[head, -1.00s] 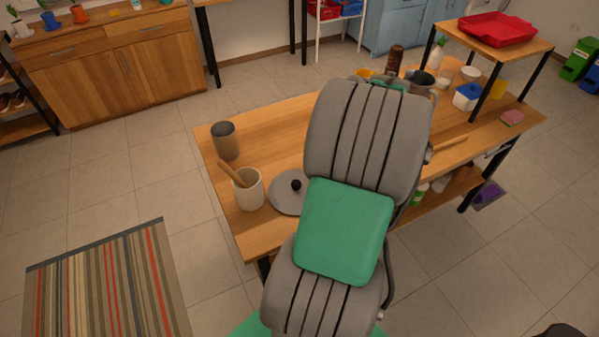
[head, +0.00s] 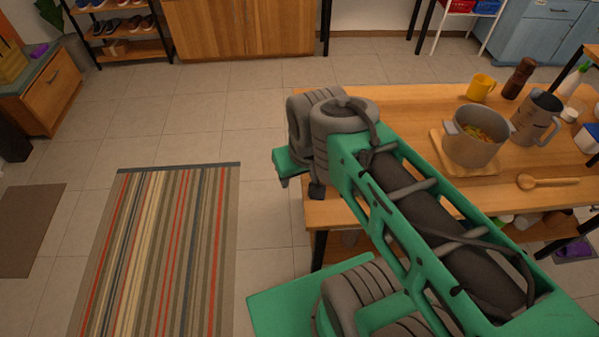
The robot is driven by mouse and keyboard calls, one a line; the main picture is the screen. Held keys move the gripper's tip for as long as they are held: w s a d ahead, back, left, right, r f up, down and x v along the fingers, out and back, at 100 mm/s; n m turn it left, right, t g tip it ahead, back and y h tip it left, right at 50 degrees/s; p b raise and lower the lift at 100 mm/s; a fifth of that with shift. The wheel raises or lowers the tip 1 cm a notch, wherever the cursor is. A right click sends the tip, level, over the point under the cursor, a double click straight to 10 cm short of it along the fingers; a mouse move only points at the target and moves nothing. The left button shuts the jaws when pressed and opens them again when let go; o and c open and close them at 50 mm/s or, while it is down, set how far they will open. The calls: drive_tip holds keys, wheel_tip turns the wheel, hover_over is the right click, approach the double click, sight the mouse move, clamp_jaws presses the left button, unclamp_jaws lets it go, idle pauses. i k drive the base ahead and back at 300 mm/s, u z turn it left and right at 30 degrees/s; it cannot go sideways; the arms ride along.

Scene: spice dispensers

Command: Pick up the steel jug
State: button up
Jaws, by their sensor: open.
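The steel jug (head: 530,122) stands upright on the wooden table at the right of the head view. It is a grey metal vessel with a handle on its right side, just behind and right of a steel pot. My arm crosses the middle of the view, over the left part of the table. My gripper's fingers do not show, and nothing is seen touching the jug.
The pot (head: 473,148) with food in it stands on a wooden board (head: 437,150) close to the jug. A yellow mug (head: 481,87), a brown mill (head: 519,78) and a wooden spoon (head: 545,182) are nearby. A striped rug (head: 160,250) lies on the floor left of the table.

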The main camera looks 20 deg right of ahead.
sight(540, 107)
drive_tip(key=z, duration=2.2)
